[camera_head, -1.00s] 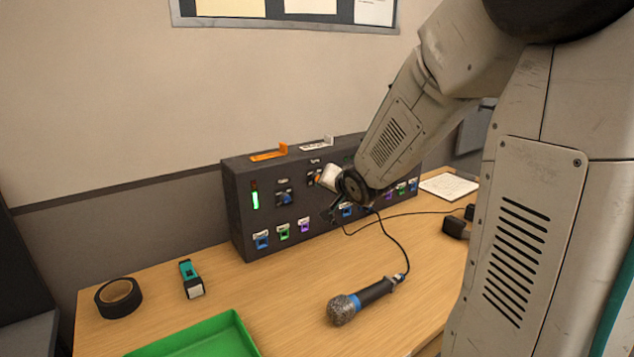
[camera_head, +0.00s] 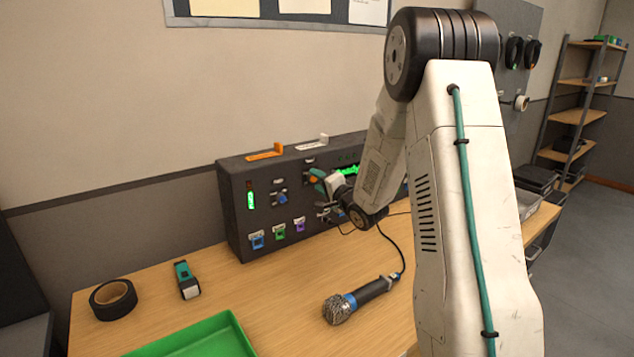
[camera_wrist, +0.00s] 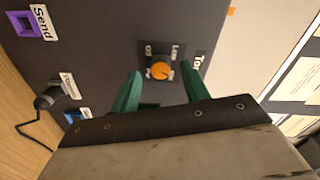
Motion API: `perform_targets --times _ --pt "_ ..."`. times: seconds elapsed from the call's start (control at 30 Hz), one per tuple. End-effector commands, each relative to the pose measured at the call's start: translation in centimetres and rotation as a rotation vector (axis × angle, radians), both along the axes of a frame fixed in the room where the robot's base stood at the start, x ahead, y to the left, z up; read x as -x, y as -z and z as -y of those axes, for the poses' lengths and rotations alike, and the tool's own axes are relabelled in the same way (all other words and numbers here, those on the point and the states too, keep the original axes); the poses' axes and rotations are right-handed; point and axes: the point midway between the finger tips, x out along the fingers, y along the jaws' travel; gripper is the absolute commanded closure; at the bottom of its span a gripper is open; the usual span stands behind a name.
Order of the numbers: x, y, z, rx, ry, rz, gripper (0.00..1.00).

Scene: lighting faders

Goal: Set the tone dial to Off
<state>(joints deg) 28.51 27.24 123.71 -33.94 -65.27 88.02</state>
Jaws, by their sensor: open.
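The tone dial (camera_wrist: 160,68) is a dark round knob with an orange face on the dark panel, seen in the wrist view. A partly cut-off label starting "To" (camera_wrist: 200,62) is beside it. Small markings sit around the knob; one reads "Low", another is partly legible. My gripper (camera_wrist: 161,72) is open, its two green fingers on either side of the dial, with gaps visible. How far the fingertips are from the panel is unclear. In the head view my gripper (camera_head: 320,180) is at the panel's front and largely covers the dial.
The dark console (camera_head: 240,225) stands at the back of the wooden table. A blue dial (camera_head: 283,197) and several coloured faders are near my gripper.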

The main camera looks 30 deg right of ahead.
Motion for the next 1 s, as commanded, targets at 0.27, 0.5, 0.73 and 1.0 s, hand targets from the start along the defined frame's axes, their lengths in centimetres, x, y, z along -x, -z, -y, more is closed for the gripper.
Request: perform_targets --times 0.27,0.5,0.73,1.0 --pt "-1.19 -0.01 -0.05 0.000 0.001 -0.001 0.54" --pt "-1.16 -0.02 -0.06 0.000 0.001 -0.001 0.82" --pt "-1.15 -0.01 -0.05 0.003 0.001 -0.001 0.99" --pt "-1.16 0.01 -0.06 0.067 0.000 0.001 0.99"
